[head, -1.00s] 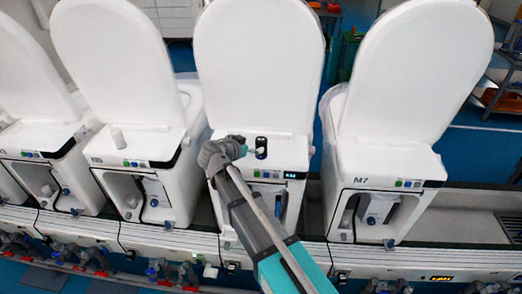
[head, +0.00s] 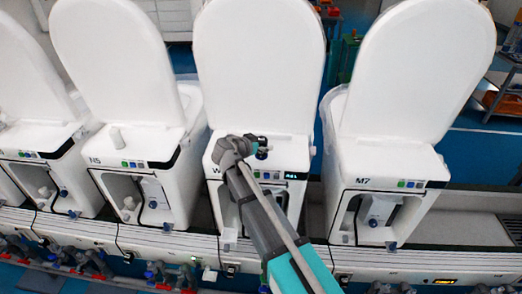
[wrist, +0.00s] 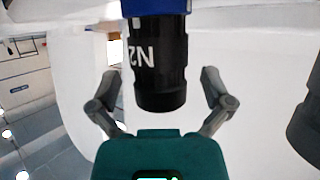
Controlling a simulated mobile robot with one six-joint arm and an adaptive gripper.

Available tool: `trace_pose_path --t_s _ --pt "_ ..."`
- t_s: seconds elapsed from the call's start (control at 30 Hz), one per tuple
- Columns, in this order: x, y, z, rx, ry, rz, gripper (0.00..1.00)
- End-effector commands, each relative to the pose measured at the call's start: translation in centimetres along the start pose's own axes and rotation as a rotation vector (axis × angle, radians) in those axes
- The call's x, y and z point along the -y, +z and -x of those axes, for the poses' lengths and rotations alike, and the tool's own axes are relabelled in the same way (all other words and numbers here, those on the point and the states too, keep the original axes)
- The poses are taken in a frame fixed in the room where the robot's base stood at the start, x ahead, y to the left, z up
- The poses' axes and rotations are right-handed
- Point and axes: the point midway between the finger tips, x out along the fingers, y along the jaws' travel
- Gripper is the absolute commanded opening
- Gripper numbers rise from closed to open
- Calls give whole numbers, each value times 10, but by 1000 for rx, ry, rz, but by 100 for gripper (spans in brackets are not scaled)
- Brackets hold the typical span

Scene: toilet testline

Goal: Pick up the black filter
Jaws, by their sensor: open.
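The black filter (wrist: 160,65) is a dark cylinder with a white "N2" label and a blue part at its top edge in the wrist view. It sits between the two spread fingers of my gripper (wrist: 162,88), with a gap on each side. In the head view the black filter (head: 262,143) shows as a small dark shape on the ledge of the middle white unit. My gripper (head: 248,148) is right beside it and hides part of it. My gripper is open and holds nothing.
White toilet units with raised lids (head: 260,65) stand in a row. The unit marked M7 (head: 385,175) is to the right, and one marked N5 (head: 140,180) is to the left. A dark rounded object (wrist: 305,125) is at the wrist view's right edge.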

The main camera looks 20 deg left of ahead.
Motion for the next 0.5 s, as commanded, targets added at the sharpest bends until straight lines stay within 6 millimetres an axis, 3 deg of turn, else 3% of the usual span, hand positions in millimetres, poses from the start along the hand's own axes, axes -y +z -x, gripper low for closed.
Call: trace_pose_path --t_s 0.43,0.5 --pt "0 0 1 0 0 0 100" --pt "0 0 1 0 0 0 91"
